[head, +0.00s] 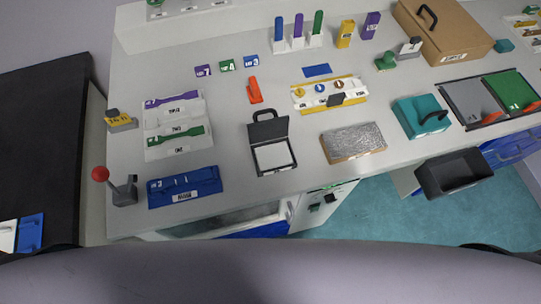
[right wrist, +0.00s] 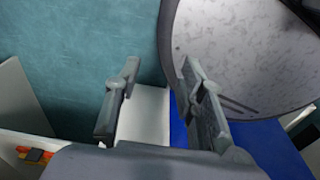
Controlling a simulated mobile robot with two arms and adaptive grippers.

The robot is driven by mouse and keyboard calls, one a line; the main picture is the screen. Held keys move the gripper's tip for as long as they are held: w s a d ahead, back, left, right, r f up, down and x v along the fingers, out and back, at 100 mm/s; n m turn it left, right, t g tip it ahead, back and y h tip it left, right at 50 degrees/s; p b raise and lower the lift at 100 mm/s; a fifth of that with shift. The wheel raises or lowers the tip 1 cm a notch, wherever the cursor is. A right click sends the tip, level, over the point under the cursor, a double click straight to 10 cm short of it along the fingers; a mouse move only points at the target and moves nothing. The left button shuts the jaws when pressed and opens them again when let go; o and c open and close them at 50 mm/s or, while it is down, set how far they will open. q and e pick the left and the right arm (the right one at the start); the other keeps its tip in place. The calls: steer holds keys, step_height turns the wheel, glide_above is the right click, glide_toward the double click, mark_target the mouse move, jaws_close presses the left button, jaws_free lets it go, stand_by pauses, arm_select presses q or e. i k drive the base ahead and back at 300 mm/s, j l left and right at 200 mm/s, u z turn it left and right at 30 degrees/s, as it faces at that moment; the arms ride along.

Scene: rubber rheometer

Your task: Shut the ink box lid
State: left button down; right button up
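The ink box (head: 272,158) is a small black box at the middle of the counter in the head view, near its front edge. Its lid (head: 268,128) stands raised at the back, with a handle on top. A white pad (head: 273,155) shows inside the box. My right gripper (right wrist: 160,75) is open in the right wrist view, with nothing between its fingers. Teal floor and white and blue surfaces lie beyond it; the ink box is not in that view. Neither gripper can be made out in the head view.
A silvery block (head: 353,142) lies right of the box and a blue tray (head: 184,187) to its left. An orange object (head: 254,90) and a yellow-edged rack (head: 329,93) are behind. A teal case (head: 421,115) and a black bin (head: 454,174) are farther right.

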mark_target(276, 127)
steer(key=k+l, duration=0.7)
steer(key=k+z, duration=0.05)
steer(key=k, duration=0.05)
